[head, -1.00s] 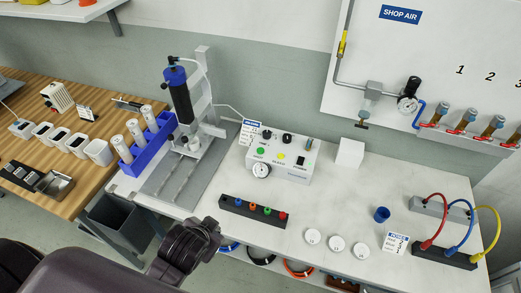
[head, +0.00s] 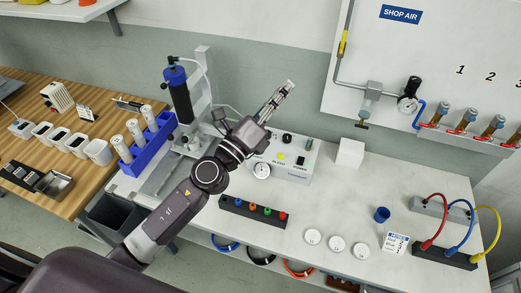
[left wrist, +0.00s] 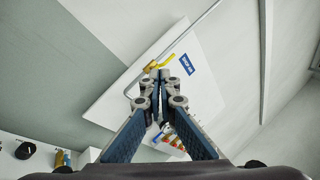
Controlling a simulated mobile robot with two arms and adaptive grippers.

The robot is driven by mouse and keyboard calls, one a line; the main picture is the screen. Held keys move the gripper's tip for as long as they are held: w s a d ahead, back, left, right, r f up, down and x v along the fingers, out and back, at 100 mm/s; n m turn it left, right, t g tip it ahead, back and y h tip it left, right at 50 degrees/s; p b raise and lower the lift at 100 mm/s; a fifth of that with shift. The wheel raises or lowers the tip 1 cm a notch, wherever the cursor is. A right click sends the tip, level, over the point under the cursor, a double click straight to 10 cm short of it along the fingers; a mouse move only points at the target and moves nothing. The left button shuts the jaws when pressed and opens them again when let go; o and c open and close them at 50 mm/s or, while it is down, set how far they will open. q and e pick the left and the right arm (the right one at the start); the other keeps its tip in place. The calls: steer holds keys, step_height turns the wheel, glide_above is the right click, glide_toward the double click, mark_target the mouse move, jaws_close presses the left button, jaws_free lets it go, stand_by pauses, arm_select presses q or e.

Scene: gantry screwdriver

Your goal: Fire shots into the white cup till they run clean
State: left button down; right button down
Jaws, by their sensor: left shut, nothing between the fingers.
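My left gripper (head: 289,85) is shut and empty, raised above and behind the white control box (head: 295,172), pointing up and to the right. In the left wrist view its fingers meet at the tips (left wrist: 160,72). The box shows a yellow button (head: 281,157), a black knob, a POWER switch and a round gauge (head: 262,170); my forearm hides its left part. The dispenser (head: 181,95), a black cylinder with blue cap, hangs on a grey gantry stand (head: 203,70). A small pale object (head: 195,145) sits beneath it; I cannot tell whether it is the white cup. My right gripper is not in view.
A blue rack (head: 148,140) of white tubes stands left of the gantry. A black strip with coloured fittings (head: 252,211) lies in front of the box. A blue cup (head: 382,214), white discs and hoses are to the right. Bench in front of the white block (head: 350,153) is clear.

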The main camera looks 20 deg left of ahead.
arm_select(q)
steer(key=w+d+f+m+g+h, duration=0.25)
steer(key=f+m+g, duration=0.2)
steer(key=m, duration=0.35)
steer(key=w+d+f+m+g+h, duration=0.1)
steer(key=d+f+m+g, duration=0.3)
steer(key=m, duration=0.3)
steer(key=w+a+f+m+g+y, duration=0.1)
steer(key=a+f+m+y, duration=0.1)
steer(key=a+f+y, duration=0.2)
steer(key=w+a+f+m+g+y, duration=0.2)
steer(key=a+f, duration=0.5)
steer(key=a, duration=0.4)
steer(key=shift+w+m+y, duration=0.3)
steer(key=shift+m+y, duration=0.2)
steer(key=shift+y, duration=0.45)
steer(key=shift+f, duration=0.1)
step_height(320, 180, down, 8)
steer(key=b, duration=0.4)
steer(key=shift+r+b, duration=0.2)
steer(key=shift+b, duration=0.1)
steer(key=shift+f+b, duration=0.5)
steer(key=shift+f, duration=0.1)
